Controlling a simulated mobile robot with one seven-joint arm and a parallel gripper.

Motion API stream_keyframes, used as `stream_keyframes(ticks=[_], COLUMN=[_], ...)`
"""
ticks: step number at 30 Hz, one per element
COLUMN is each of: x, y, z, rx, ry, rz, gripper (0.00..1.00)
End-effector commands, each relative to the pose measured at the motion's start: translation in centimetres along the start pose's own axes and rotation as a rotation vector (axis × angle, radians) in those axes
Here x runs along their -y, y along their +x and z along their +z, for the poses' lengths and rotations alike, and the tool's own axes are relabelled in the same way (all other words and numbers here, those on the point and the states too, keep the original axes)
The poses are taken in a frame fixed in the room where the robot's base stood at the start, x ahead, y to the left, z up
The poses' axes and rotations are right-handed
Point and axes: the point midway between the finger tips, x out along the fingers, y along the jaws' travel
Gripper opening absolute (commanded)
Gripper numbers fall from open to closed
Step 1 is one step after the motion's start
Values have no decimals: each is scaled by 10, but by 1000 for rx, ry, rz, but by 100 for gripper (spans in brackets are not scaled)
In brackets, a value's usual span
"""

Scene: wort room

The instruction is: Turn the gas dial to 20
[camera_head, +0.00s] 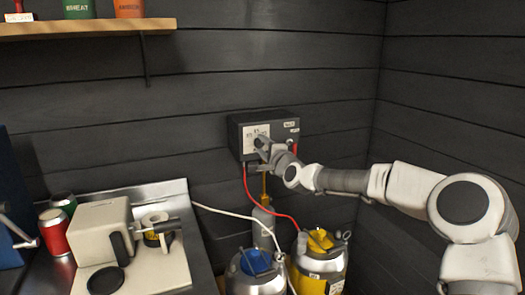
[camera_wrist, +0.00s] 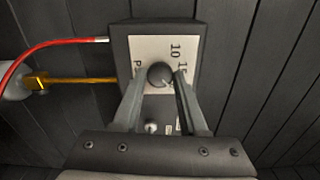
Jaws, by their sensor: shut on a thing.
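The gas dial (camera_wrist: 159,75) is a round dark knob on a white scale plate (camera_wrist: 168,46) on a dark control box (camera_head: 236,122) on the wall. In the wrist view the plate shows "10", a partly covered number starting with "1", and a "P". A pale mark on the knob's lower right edge is partly visible; its exact reading is unclear. My gripper (camera_wrist: 157,84) has one finger on each side of the knob and is shut on it. In the head view my gripper (camera_head: 264,143) reaches the box's front and covers part of the plate.
A red hose (camera_head: 262,205) and a brass fitting (camera_wrist: 39,81) join the box. A steel counter (camera_head: 182,200) with a beige machine (camera_head: 100,228) is at left.

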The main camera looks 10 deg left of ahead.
Motion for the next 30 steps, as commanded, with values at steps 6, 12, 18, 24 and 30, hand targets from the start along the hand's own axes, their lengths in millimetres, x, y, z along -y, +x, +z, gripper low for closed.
stream_keyframes(ticks=[6, 12, 18, 24, 30], x=[-1, 0, 0, 0, 0], y=[0, 0, 0, 0, 0], z=[0, 0, 0, 0, 0], rx=[0, 0, 0, 0, 0], ry=[72, 95, 98, 97, 96], rz=[0, 0, 0, 0, 0], gripper=[0, 0, 0, 49, 71])
